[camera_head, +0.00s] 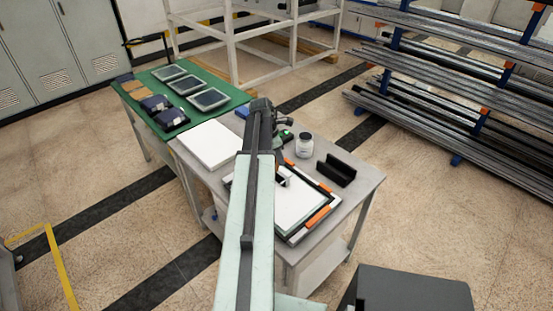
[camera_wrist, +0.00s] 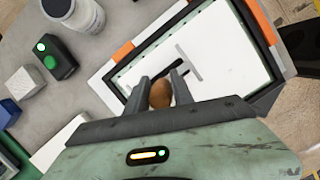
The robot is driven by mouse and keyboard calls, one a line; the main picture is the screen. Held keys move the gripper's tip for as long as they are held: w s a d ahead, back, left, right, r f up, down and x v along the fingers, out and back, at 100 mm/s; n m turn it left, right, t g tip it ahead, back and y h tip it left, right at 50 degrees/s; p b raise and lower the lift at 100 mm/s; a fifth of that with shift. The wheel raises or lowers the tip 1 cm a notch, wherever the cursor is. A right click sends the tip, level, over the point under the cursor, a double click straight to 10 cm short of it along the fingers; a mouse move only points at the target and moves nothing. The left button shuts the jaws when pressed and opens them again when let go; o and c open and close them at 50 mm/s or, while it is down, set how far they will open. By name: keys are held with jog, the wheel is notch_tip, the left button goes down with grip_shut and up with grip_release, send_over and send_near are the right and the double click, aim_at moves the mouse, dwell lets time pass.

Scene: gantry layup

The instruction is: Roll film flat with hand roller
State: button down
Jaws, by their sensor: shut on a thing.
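My gripper (camera_wrist: 163,90) is shut on the brown, rounded handle of the hand roller (camera_wrist: 160,94). The roller's dark rod and grey bar (camera_wrist: 188,66) extend ahead of the fingers over the white film (camera_wrist: 225,50). I cannot tell whether the roller touches the film. In the head view, part of the roller (camera_head: 284,181) shows beside my arm, which hides my gripper. The film (camera_head: 297,205) lies on a green-edged panel in a black frame with orange corners (camera_head: 318,218).
A white jar (camera_head: 304,146), a black angled holder (camera_head: 336,171) and a dark box with a green button (camera_wrist: 55,57) stand beyond the frame. A white board (camera_head: 210,144) lies left on the grey table. A green-topped table (camera_head: 215,79) holds trays and dark packs.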

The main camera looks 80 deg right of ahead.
jog(key=shift+s+d, duration=0.35)
jog(key=shift+d, duration=0.25)
jog(key=shift+s+d, duration=0.35)
jog(key=shift+d, duration=0.2)
jog(key=shift+w+a, duration=0.4)
jog(key=shift+a, duration=0.25)
jog(key=shift+w+a, duration=0.4)
jog(key=shift+a, duration=0.35)
jog(key=shift+w+a, duration=0.75)
jog(key=shift+a, duration=0.35)
jog(key=shift+w+a, duration=0.7)
jog(key=shift+a, duration=0.35)
jog(key=w+a, duration=0.2)
jog(key=a, duration=0.1)
jog(key=w+a, duration=0.1)
jog(key=shift+a, duration=0.3)
